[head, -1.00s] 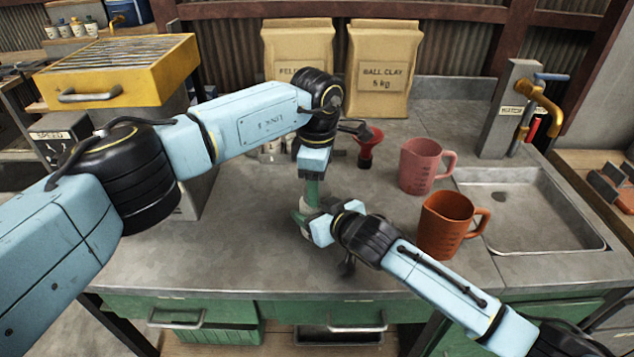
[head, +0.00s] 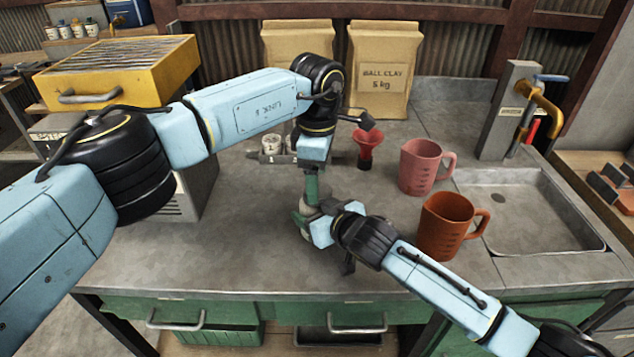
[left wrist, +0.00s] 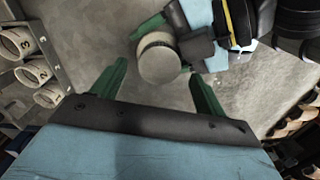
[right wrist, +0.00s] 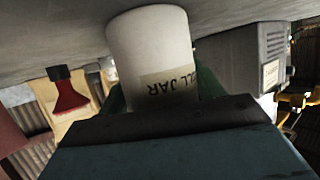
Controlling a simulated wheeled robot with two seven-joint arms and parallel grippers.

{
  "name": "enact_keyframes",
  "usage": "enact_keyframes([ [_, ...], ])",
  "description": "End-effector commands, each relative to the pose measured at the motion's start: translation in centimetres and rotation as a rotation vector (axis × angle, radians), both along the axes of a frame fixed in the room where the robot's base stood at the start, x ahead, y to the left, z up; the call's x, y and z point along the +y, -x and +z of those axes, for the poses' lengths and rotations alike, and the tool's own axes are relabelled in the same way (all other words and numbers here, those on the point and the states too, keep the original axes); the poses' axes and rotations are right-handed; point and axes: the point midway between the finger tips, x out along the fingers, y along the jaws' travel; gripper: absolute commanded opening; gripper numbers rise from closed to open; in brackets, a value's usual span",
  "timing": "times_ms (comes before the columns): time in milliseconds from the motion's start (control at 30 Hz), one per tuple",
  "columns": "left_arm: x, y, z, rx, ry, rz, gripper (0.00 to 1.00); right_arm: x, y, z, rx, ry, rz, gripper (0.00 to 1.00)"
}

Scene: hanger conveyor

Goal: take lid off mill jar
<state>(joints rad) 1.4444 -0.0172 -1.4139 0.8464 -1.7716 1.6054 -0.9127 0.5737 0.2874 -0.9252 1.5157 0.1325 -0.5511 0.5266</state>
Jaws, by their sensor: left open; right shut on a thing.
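The mill jar (right wrist: 150,45) is a pale cylinder with a "MILL JAR" label. It shows upside down in the right wrist view, between the green fingers. My right gripper (head: 306,226) is shut on its side over the worktop. The jar's round, pale grey lid (left wrist: 158,60) faces the left wrist camera. My left gripper (left wrist: 158,70) is open, with its two green fingers apart and the lid showing between and just beyond the tips. In the head view the left gripper (head: 312,190) points down over the jar. The jar is mostly hidden there by the grippers.
A pink jug (head: 420,168) and an orange jug (head: 446,226) stand right of the jar, before the sink (head: 545,215). A red funnel-shaped thing (head: 366,146), small numbered cups (head: 270,143) and clay bags (head: 381,68) are behind. The front left worktop is clear.

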Motion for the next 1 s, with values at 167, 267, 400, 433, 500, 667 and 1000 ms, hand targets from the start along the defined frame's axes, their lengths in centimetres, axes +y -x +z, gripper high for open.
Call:
enact_keyframes([
  [167,0.0,0.0,2.0,-0.001,-0.001,0.001,0.69,0.0,0.0,-0.1,0.001,0.001,-0.001,0.03],
  [267,0.0,0.0,2.3,0.0,0.0,-0.028,0.69,0.0,0.0,-0.1,0.001,0.001,-0.001,0.03],
  [400,0.0,-0.1,3.1,0.0,0.0,-0.168,0.69,0.0,0.0,-0.1,0.001,0.001,-0.001,0.03],
  [433,0.0,-0.1,3.4,0.0,0.0,-0.209,0.69,0.0,0.0,-0.1,0.001,0.001,-0.001,0.03],
  [500,0.0,-0.1,4.0,-0.002,0.0,-0.308,0.69,0.0,0.0,0.0,0.001,0.001,-0.001,0.03],
  [667,0.0,0.0,5.0,-0.001,0.0,-0.494,0.69,0.0,0.0,0.0,0.001,0.001,-0.001,0.03],
  [1000,0.1,0.0,3.2,0.004,0.001,-0.596,0.69,0.0,0.0,0.0,0.0,0.002,-0.001,0.03],
])
